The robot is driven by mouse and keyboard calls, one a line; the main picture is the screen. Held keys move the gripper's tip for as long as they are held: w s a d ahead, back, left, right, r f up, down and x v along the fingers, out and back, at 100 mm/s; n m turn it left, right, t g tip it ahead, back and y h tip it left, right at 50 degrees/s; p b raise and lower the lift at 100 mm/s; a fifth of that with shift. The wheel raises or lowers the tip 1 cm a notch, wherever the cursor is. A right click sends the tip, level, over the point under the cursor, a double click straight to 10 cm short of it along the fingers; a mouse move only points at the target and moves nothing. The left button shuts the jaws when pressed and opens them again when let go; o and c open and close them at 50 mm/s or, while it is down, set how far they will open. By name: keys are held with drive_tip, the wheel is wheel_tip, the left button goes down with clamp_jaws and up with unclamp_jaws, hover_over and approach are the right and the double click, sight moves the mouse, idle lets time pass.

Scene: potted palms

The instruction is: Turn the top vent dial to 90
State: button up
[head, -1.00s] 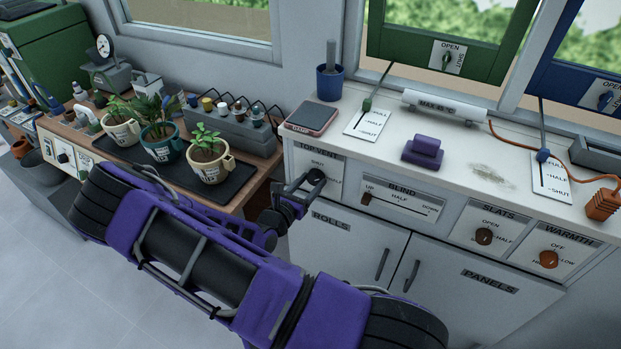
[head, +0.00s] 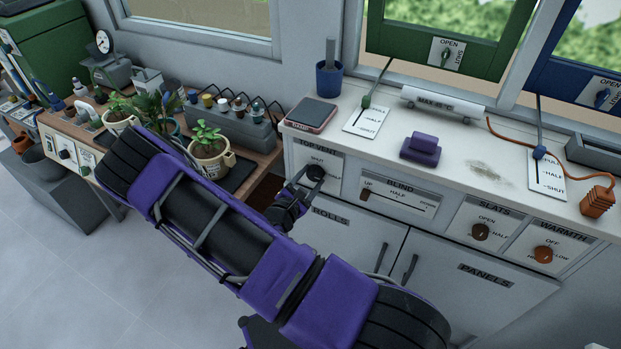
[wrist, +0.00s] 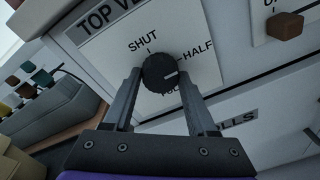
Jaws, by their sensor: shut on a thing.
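The top vent dial (wrist: 157,78) is a round black knob on a white plate of the cabinet front, also visible in the head view (head: 316,172). Its white pointer line points right, about at the HALF tick. SHUT is printed above it and HALF at its upper right; a third label below is partly hidden by the knob and a finger. My gripper (wrist: 160,67) is shut on the dial, one finger at each side. In the head view my gripper (head: 303,182) reaches the dial from the lower left.
The blind slider (head: 365,195), slats knob (head: 480,232) and warmth knob (head: 543,254) sit to the right on the same front. Potted plants (head: 209,152) stand on the left bench, close behind my arm.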

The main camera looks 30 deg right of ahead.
idle(0.4)
drive_tip(key=o, duration=1.4)
drive_tip(key=shift+c, duration=0.2)
drive_tip(key=v, duration=1.7)
drive_tip(key=shift+a, duration=0.2)
drive_tip(key=shift+s, duration=0.1)
